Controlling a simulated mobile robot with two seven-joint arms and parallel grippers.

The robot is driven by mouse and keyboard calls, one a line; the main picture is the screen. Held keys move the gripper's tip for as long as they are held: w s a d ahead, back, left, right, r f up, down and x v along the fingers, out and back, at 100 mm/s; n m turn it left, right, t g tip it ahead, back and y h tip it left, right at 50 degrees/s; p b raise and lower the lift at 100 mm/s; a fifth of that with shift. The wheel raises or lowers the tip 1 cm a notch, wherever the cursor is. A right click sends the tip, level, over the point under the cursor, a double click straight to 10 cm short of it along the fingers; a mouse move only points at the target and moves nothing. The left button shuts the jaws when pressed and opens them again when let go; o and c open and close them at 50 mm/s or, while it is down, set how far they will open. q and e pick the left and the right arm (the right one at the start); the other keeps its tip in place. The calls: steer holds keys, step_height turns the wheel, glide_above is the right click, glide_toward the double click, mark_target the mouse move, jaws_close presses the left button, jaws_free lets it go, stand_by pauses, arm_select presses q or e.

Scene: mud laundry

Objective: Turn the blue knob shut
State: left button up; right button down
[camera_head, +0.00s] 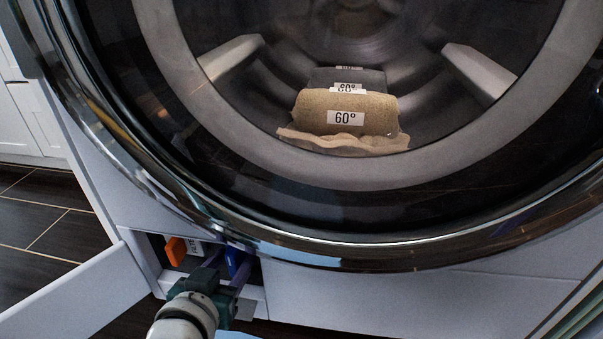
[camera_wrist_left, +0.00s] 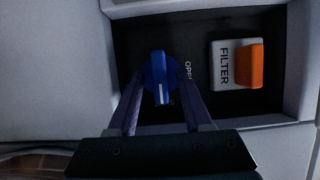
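The blue knob (camera_wrist_left: 158,78) is on a dark panel in a recess, with its white mark pointing down. Lettering that starts with "OP" stands to its right, partly hidden by a finger. My left gripper (camera_wrist_left: 160,88) has its two purple fingers apart, one on each side of the knob. Dark panel shows between the fingers and the knob's lower part; I cannot tell whether the tips touch it. In the head view the left gripper (camera_head: 229,266) reaches into the recess and partly covers the knob (camera_head: 235,261). My right gripper is not in view.
An orange filter handle (camera_wrist_left: 249,66) with a white "FILTER" label is right of the knob. The open flap (camera_head: 75,290) stands left of the recess. The washer's round glass door (camera_head: 330,255) overhangs it. A rolled towel (camera_head: 370,108) marked 60° lies behind the glass.

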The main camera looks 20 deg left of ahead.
arm_select(q)
steer(key=p+v, duration=0.6)
steer(key=v, duration=0.4)
stand_by(0.4)
